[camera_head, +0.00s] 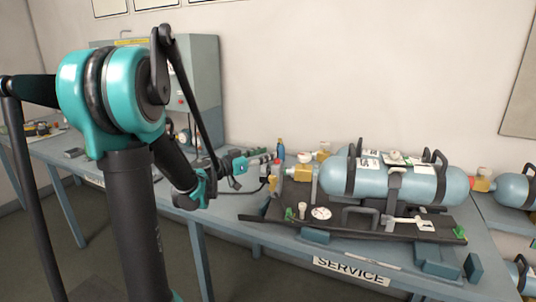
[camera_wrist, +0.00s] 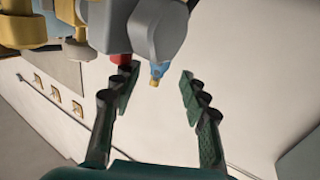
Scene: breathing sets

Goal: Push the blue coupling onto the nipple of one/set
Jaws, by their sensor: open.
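The breathing set is a pale blue cylinder (camera_head: 400,183) strapped on a dark backplate (camera_head: 345,222) on the bench, in the head view. A brass valve block (camera_head: 301,173) sits at its left end. My gripper (camera_head: 262,161) reaches in from the left, just left of that end; its fingers are too small there to read. In the wrist view my gripper (camera_wrist: 158,73) is open, its dark fingers apart. A small blue part with a brass tip (camera_wrist: 154,80), possibly the coupling, shows between the fingertips, with no visible finger contact. I cannot make out the nipple clearly.
A grey body (camera_wrist: 150,28) and a red part (camera_wrist: 121,58) lie close by in the wrist view. A small blue upright item (camera_head: 281,149) stands near my gripper. A grey cabinet (camera_head: 203,85) is behind my arm; another cylinder (camera_head: 515,190) is at right.

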